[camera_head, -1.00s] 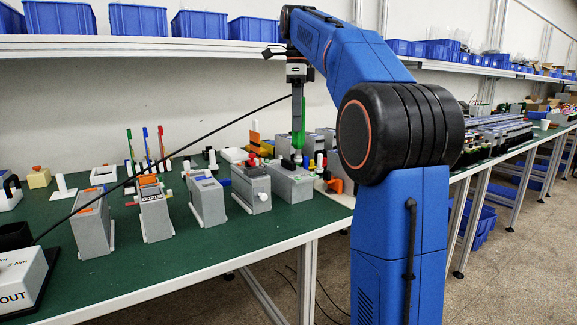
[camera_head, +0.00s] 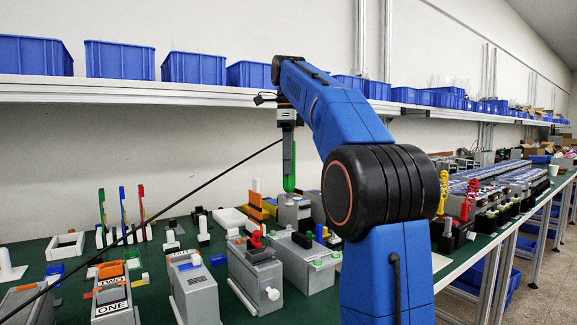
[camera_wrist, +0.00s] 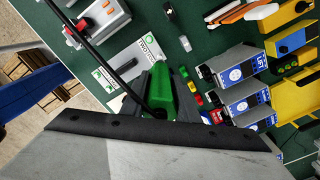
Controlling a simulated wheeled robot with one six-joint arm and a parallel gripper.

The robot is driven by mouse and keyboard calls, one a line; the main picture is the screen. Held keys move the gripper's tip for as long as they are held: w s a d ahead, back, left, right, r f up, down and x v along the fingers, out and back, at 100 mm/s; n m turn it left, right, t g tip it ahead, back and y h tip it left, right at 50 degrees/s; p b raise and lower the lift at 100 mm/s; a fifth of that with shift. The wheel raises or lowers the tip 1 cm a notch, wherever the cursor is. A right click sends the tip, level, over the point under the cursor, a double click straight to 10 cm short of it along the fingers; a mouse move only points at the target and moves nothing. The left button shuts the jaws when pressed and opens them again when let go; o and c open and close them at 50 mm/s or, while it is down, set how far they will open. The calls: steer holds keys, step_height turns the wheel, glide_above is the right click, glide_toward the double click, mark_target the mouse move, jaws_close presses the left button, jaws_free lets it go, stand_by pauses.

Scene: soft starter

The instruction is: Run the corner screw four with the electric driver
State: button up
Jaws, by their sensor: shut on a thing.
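My gripper (camera_head: 288,132) points down above the green bench and is shut on a green tool. The green driver (camera_head: 289,166) hangs upright below the jaws, and its lower end is apart from or in front of the parts behind it; I cannot tell which. In the wrist view the green driver (camera_wrist: 160,90) shows between the jaws, with a black cable running past it. A grey unit (camera_head: 306,264) with green round spots on top stands in front of and below the tool. I cannot make out which screw is number four.
Several grey units stand in a row, including one marked ONE and TWO (camera_head: 112,290). Coloured pens (camera_head: 122,210) stand upright at the left. A shelf (camera_head: 130,90) with blue bins runs behind my arm. Yellow and red coiled parts (camera_head: 468,200) stand at the right.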

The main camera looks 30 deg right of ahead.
mark_target(288, 182)
stand_by(0.4)
steer(key=shift+f, duration=2.95)
